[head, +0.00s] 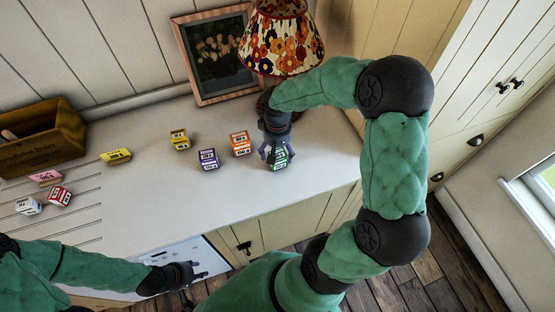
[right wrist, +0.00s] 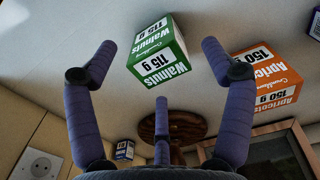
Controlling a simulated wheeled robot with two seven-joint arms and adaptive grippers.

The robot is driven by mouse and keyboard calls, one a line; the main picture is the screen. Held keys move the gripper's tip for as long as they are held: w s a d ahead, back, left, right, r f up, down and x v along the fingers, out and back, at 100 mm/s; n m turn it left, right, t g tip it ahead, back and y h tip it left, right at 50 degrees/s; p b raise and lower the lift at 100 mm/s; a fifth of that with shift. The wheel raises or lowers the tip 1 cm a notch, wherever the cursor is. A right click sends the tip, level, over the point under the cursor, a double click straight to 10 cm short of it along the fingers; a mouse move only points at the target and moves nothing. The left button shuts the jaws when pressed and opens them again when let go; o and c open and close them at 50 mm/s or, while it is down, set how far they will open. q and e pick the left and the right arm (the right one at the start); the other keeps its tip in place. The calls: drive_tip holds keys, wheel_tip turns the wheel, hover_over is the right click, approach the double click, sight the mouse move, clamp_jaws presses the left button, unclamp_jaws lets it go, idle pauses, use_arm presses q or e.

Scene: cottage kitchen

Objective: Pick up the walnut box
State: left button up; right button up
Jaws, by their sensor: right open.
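The walnut box is green and white with "Walnuts 115 g" on its faces. In the head view the walnut box (head: 279,163) stands on the counter near its front right, partly hidden by my right gripper (head: 276,150). In the right wrist view the walnut box (right wrist: 158,50) lies ahead, between the spread fingertips of my right gripper (right wrist: 158,62). Gaps show between the fingers and the box, and my right gripper is open and empty. My left gripper (head: 200,270) is low at the counter's front edge, far from the box, with its fingers apart and nothing in them.
An orange apricot box (head: 240,144) stands close left of the walnut box. Purple (head: 208,159) and yellow (head: 180,139) boxes stand further left. A flowered lamp (head: 282,42) and a framed picture (head: 215,55) are behind. A wooden crate (head: 45,138) is at far left.

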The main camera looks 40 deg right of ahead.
drive_tip(key=shift+w+d+f+b, duration=0.1)
drive_tip(key=shift+f+b, duration=0.2)
drive_tip(key=shift+f, duration=1.15)
drive_tip(key=shift+d+f+b, duration=0.1)
drive_tip(key=shift+f+b, duration=0.15)
drive_tip(key=shift+f, duration=1.2)
drive_tip(key=shift+c, duration=0.2)
drive_tip(key=c, duration=1.4)
